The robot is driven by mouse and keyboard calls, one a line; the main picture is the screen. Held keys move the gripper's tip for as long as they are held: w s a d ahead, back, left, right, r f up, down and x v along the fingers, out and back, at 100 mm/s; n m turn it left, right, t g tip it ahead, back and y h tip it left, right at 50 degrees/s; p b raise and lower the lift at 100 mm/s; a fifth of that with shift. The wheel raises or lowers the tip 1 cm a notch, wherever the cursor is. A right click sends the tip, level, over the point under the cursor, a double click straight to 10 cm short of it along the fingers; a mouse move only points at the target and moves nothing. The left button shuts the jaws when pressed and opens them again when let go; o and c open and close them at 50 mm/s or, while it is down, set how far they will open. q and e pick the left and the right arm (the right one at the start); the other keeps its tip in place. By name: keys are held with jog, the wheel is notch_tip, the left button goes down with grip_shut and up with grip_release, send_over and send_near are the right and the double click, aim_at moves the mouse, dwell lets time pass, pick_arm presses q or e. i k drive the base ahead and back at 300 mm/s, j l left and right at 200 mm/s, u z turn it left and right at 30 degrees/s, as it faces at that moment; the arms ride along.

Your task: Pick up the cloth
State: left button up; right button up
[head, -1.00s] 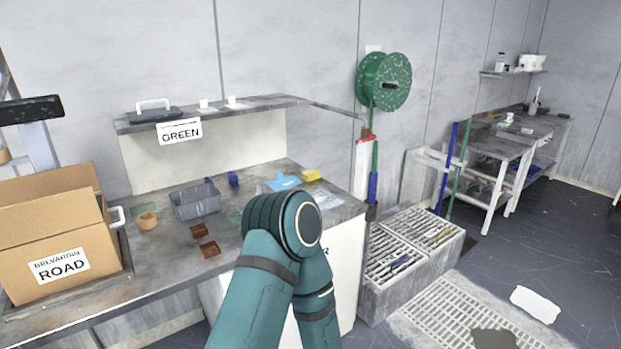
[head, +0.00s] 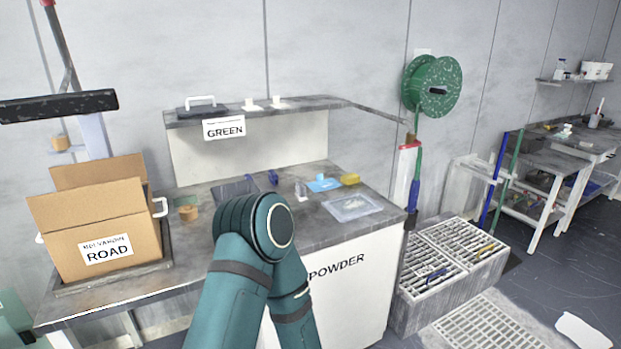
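A light-blue flat piece that looks like a cloth (head: 323,185) lies on the grey counter (head: 300,232), toward its back right. A small yellow block (head: 350,178) sits just right of it. A white sheet-like piece (head: 581,331) lies on the floor at the lower right; I cannot tell whether it is cloth. One of my teal arms rises from the bottom centre, bent at a joint, and hides part of the counter. Neither gripper shows.
A clear flat tray or bag (head: 352,208) lies at the counter's right. A cardboard box (head: 105,225) marked ROAD stands at left. A grey bin (head: 236,190) is partly behind my arm. Slatted floor units (head: 455,255) and a floor grate (head: 490,325) are at right.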

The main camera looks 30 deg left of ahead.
aim_at(351, 179)
jog(key=i+l+u, duration=0.8)
jog(key=i+l, duration=0.15)
jog(key=l, duration=0.15)
jog(key=i+l+u, duration=0.1)
jog(key=i+l, duration=0.2)
jog(key=l, duration=0.15)
